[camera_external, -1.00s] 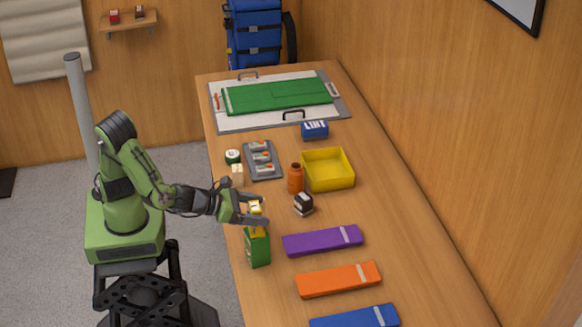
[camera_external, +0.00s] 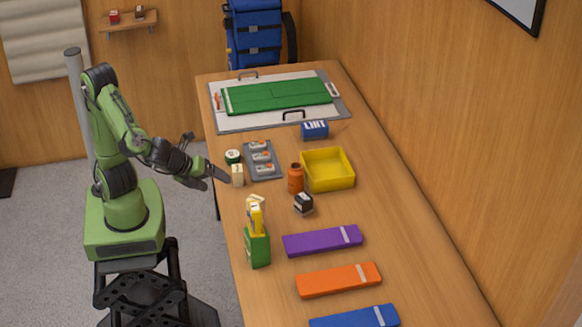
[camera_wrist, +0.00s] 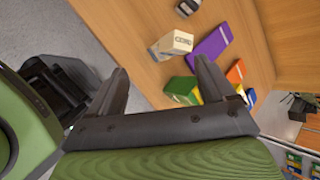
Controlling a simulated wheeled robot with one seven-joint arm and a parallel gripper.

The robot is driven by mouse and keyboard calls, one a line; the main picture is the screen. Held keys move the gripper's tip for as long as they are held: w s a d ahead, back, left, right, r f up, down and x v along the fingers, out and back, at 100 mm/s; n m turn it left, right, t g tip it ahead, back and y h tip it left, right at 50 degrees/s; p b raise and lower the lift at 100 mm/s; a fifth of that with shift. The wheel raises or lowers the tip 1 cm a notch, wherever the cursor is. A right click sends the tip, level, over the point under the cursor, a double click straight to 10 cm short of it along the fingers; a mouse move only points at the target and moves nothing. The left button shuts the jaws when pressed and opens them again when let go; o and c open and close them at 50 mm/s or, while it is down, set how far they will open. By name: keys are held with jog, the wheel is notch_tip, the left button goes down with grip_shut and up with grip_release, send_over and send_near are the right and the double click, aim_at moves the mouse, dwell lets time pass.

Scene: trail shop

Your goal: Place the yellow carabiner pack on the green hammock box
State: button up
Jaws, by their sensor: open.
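The green hammock box (camera_external: 257,248) stands near the left edge of the long wooden table. The yellow carabiner pack (camera_external: 255,217) stands on top of it, roughly upright. My gripper (camera_external: 207,158) is open and empty, up and to the left of the pack and clear of it, by the table's left edge. In the wrist view both fingers of my gripper (camera_wrist: 160,68) are spread with nothing between them. The green box (camera_wrist: 183,88) shows there beyond the right finger, which partly hides that area.
A cream box (camera_external: 238,175) and a round green-and-white tin (camera_external: 233,157) stand close to my gripper. A grey tray (camera_external: 276,174), orange bottle (camera_external: 296,178), yellow bin (camera_external: 350,181) and dark block (camera_external: 303,204) lie beyond. Purple (camera_external: 322,241), orange (camera_external: 338,280) and blue (camera_external: 355,317) flat boxes lie right of the hammock box.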

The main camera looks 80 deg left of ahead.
jog(key=s+a+r+n+g+h, duration=0.1)
jog(key=s+a+r+n, duration=0.2)
jog(key=n, duration=0.8)
jog(key=s+a+r+n+g+h, duration=0.1)
jog(key=s+a+r+n, duration=0.2)
jog(key=s+a+n, duration=0.2)
jog(key=s+n, duration=0.3)
jog(key=n, duration=0.3)
jog(key=shift+s+a+h, duration=0.3)
jog(key=shift+a, duration=0.1)
